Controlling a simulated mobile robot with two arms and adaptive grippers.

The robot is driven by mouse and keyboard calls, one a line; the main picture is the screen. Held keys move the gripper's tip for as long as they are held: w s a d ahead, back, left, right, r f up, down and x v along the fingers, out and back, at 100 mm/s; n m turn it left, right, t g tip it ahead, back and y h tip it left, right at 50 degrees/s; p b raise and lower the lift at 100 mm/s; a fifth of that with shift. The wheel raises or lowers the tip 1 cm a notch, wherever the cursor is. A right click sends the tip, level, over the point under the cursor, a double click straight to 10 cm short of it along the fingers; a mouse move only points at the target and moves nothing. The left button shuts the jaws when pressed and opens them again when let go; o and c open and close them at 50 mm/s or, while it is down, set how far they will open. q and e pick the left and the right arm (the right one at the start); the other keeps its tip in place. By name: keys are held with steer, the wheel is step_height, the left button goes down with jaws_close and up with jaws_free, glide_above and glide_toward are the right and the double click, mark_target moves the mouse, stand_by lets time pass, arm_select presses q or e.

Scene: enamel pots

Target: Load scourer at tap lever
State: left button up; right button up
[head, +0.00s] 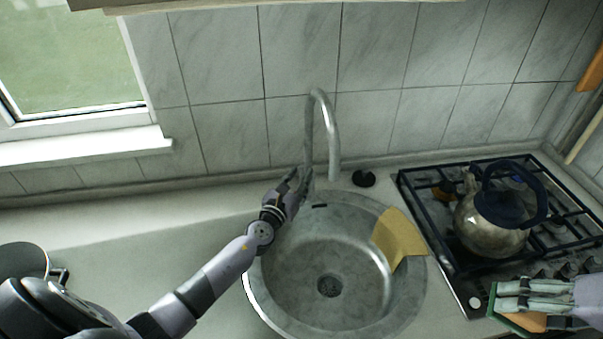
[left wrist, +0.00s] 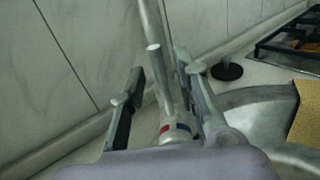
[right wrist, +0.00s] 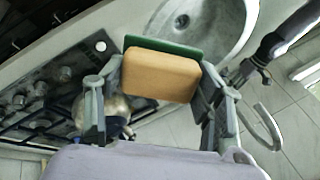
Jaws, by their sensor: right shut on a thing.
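The grey tap (head: 331,135) stands behind the round sink (head: 262,300). My left gripper (head: 298,182) is at the tap's base, with its fingers open on both sides of the tap lever (left wrist: 157,70). The lever is a short upright rod above a base with red and blue marks. I cannot tell whether a finger touches it. The scourer (right wrist: 160,75), an orange-yellow sponge with a green pad, is held between the fingers of my right gripper (head: 508,303). In the head view the scourer (head: 525,321) is partly hidden by the fingers, at the lower right.
A yellow cloth (head: 398,238) hangs over the sink's right rim. A kettle (head: 490,225) with a dark blue handle stands on the gas hob (head: 440,232). A black plug (head: 364,178) lies right of the tap. A dark pan (head: 24,259) is at far left. The left counter is mostly clear.

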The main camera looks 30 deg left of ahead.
arm_select(q)
steer(key=shift+w+r, duration=0.15)
steer(key=shift+w, duration=0.55)
jaws_close()
stand_by(0.5)
